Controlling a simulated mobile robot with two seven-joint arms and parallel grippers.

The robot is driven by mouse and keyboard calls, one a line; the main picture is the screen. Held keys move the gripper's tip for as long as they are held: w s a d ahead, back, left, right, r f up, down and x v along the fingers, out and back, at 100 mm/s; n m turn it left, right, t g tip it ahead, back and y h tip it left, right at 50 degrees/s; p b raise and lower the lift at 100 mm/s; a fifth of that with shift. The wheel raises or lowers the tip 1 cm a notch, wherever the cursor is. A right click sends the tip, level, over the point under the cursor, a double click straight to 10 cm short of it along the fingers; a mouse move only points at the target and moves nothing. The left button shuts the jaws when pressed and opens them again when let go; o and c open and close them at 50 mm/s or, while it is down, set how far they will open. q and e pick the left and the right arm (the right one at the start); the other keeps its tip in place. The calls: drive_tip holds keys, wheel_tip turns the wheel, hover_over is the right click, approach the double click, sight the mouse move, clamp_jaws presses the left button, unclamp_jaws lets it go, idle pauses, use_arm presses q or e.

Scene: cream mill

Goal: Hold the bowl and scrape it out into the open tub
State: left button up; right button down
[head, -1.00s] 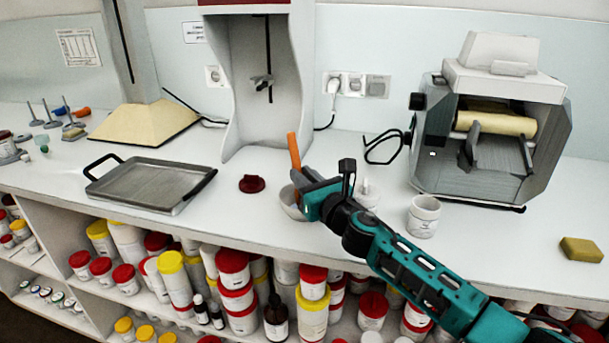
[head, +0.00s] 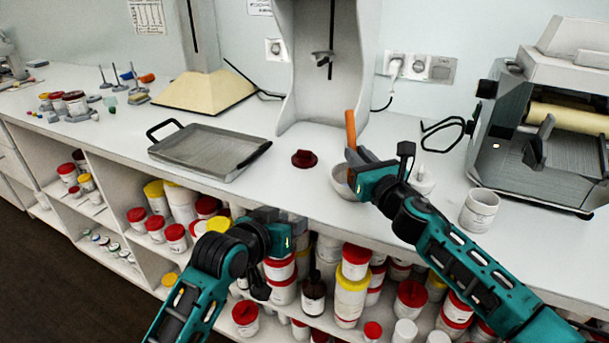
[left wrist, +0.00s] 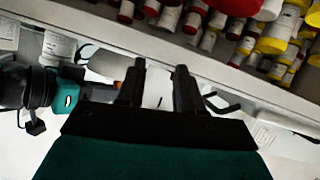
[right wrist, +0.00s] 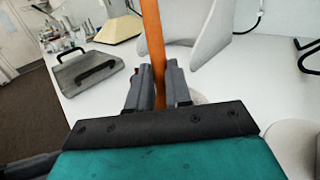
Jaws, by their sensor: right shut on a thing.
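The small pale bowl (head: 341,182) stands on the counter near its front edge, partly hidden by my right gripper. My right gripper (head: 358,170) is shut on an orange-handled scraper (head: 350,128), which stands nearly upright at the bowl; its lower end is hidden. The orange handle also passes between the fingers in the right wrist view (right wrist: 152,40). The open white tub (head: 480,211) stands on the counter to the right of the bowl. My left gripper (head: 275,262) is in front of the counter edge, left of and below the bowl. Its fingers (left wrist: 159,88) are apart in the left wrist view.
A dark red lid (head: 304,159) lies left of the bowl. A metal tray (head: 205,152) is further left. A small white object (head: 422,182) stands between bowl and tub, partly behind my right arm. A roller mill (head: 545,135) stands at right. Shelves below hold several jars.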

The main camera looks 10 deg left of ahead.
use_arm(q)
drive_tip(key=h, duration=0.1)
approach(338, 167)
drive_tip(key=shift+x, duration=3.55)
drive_tip(key=shift+c, duration=0.2)
clamp_jaws()
drive_tip(key=shift+s+f, duration=0.1)
drive_tip(key=shift+f, duration=0.1)
